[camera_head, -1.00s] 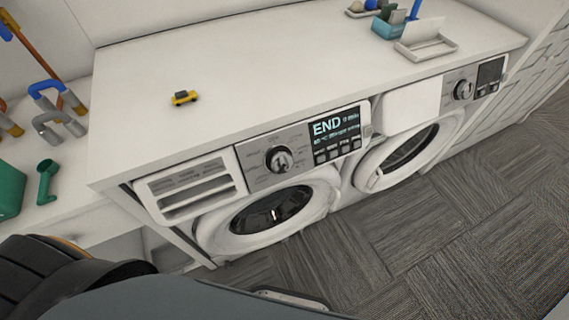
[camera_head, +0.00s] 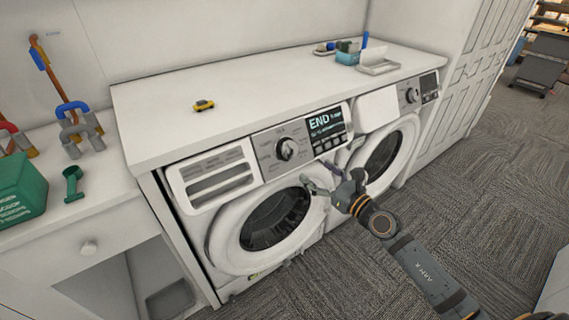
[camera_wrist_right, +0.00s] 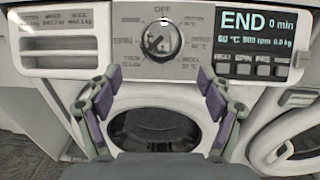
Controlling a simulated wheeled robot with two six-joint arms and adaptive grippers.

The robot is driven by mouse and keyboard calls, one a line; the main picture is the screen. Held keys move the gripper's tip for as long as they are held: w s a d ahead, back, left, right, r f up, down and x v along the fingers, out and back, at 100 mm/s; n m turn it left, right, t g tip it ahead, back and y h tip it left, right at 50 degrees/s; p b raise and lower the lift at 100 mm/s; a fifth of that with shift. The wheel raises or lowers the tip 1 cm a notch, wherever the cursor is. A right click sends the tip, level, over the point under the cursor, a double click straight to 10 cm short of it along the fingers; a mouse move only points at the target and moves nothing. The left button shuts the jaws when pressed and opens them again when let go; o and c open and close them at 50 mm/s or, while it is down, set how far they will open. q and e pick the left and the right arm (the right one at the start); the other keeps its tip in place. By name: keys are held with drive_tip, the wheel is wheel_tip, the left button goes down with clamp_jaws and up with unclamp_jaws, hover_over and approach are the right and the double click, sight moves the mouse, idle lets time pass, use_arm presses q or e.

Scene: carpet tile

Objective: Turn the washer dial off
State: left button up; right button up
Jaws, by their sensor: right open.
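The washer dial (camera_head: 287,149) is a round silver and dark knob on the left washer's (camera_head: 262,215) front panel. In the right wrist view the dial (camera_wrist_right: 162,42) sits at top centre, with the word OFF printed above it. Its exact setting is hard to read. My right gripper (camera_head: 320,175) is open and empty in front of the left washer, lower and to the right of the dial in the head view. In the wrist view its two fingers (camera_wrist_right: 158,90) stand apart below the dial, not visibly touching it. My left gripper is out of view.
The washer's display (camera_head: 325,122) reads END. A second washer (camera_head: 385,150) stands to the right. The white counter (camera_head: 240,85) above holds a yellow toy car (camera_head: 204,105) and a blue holder (camera_head: 348,58). A green box (camera_head: 20,190) is at left. Carpet in front is clear.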

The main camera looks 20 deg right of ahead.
sight(293, 153)
drive_tip(key=x, duration=1)
drive_tip(key=shift+w, duration=0.2)
